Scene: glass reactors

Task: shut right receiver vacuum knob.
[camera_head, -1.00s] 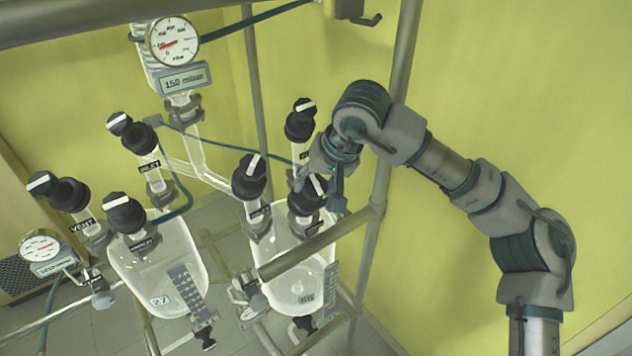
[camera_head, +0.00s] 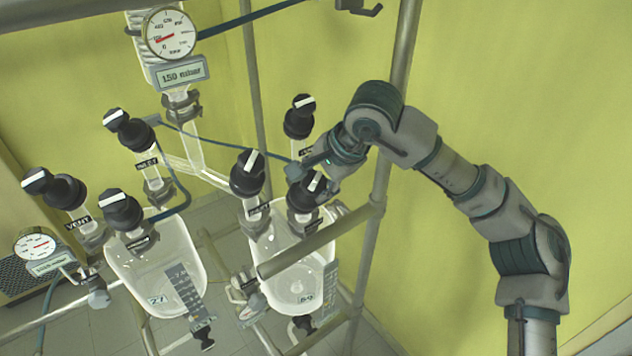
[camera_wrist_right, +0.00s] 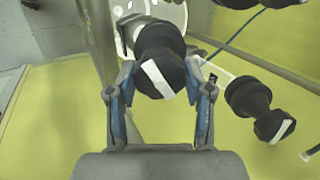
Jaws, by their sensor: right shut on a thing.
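The right receiver (camera_head: 300,262) is a clear glass vessel with black knobs on stems above it. My right gripper (camera_head: 308,178) is at the front right black knob (camera_head: 305,192), which has a white bar on its top. The wrist view shows this knob (camera_wrist_right: 160,66) between the two fingers of my right gripper (camera_wrist_right: 160,76), which are shut on it. Its white bar lies diagonally. The label under this knob is too small to read, so I cannot tell its name from the picture. My left gripper is not in view.
Another black knob (camera_head: 247,174) stands close on the left, and one (camera_head: 299,117) stands behind. The left receiver (camera_head: 158,262) has its own knobs. A metal rail (camera_head: 312,248) crosses in front, and an upright post (camera_head: 372,215) stands right of the gripper.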

